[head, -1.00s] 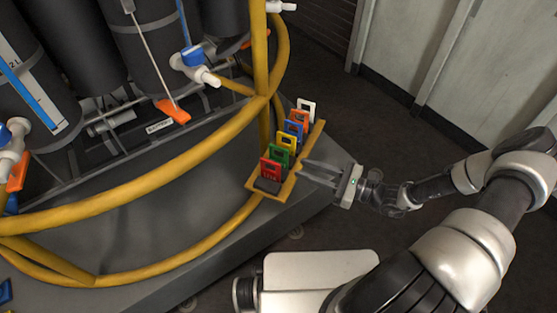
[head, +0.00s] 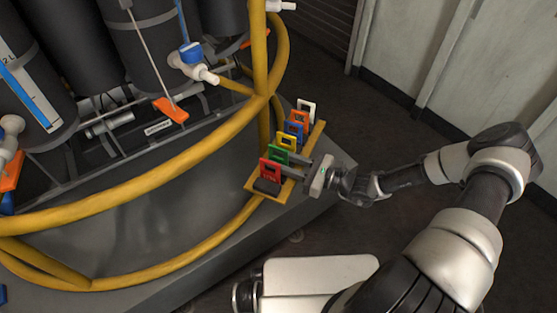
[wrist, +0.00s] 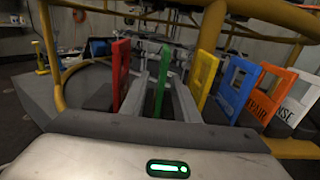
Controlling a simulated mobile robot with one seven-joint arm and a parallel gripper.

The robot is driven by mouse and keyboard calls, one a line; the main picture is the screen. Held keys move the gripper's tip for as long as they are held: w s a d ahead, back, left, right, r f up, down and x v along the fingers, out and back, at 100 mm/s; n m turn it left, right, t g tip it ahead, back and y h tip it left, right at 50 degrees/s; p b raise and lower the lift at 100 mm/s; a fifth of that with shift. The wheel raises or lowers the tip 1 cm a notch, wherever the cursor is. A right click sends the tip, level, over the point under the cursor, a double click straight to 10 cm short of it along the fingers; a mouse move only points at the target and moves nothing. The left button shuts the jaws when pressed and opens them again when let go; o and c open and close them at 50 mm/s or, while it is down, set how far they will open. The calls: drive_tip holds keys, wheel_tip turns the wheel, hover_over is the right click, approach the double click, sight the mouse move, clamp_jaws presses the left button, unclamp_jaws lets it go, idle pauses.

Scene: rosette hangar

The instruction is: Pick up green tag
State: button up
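The green tag (head: 279,156) stands upright in a row of coloured tags on a yellow rack (head: 255,190), between the red tag (head: 268,171) and the yellow tag (head: 287,141). My gripper (head: 288,163) reaches into the row from the right. In the wrist view the green tag (wrist: 161,84) stands edge-on between the two fingers of my gripper (wrist: 160,95). The fingers are open, with a gap visible on each side of the tag. The red tag (wrist: 120,72) is just left of the left finger, and the yellow tag (wrist: 204,75) is just right of the right finger.
Blue (head: 294,131), orange (head: 299,117) and white (head: 307,107) tags stand farther along the rack. Yellow rails (head: 160,172) curve around the grey platform (head: 130,225) on the left. Dark floor is open to the right, before the wall panels (head: 430,60).

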clamp_jaws()
drive_tip(key=shift+r, duration=0.1)
wheel_tip(320, 180, up, 10)
drive_tip(key=p, duration=0.3)
